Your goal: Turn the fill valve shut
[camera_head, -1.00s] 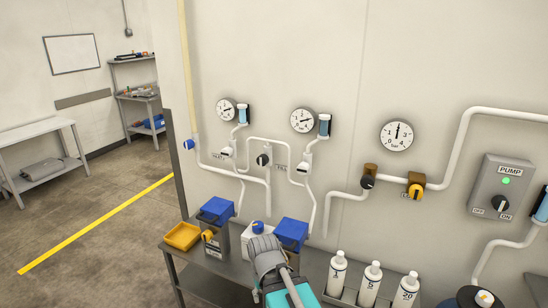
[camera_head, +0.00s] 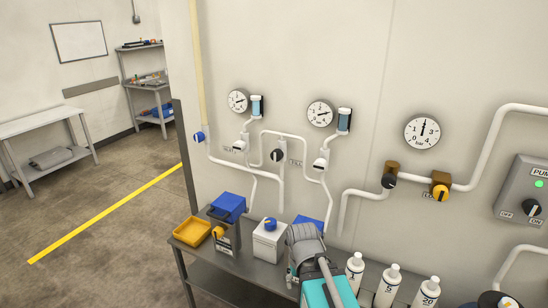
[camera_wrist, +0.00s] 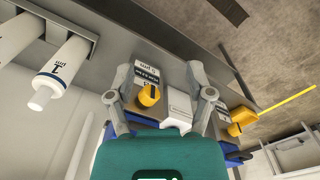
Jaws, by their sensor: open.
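I cannot read which fitting is labelled as the fill valve. On the wall pipes are a blue-knobbed valve (camera_head: 199,137) at far left, a black-knobbed valve (camera_head: 277,155) between the two small gauges, a brown-bodied valve with a black knob (camera_head: 388,181) and a yellow valve (camera_head: 440,190). My gripper (camera_wrist: 160,76) is open and empty in the wrist view. It points down over the bench, its fingers either side of a box with a yellow knob (camera_wrist: 149,95) and a white box (camera_wrist: 180,108). In the head view my arm hides the fingers. The gripper is apart from the wall valves.
A pump switch box (camera_head: 520,195) hangs at right. Open floor (camera_head: 100,210) lies left.

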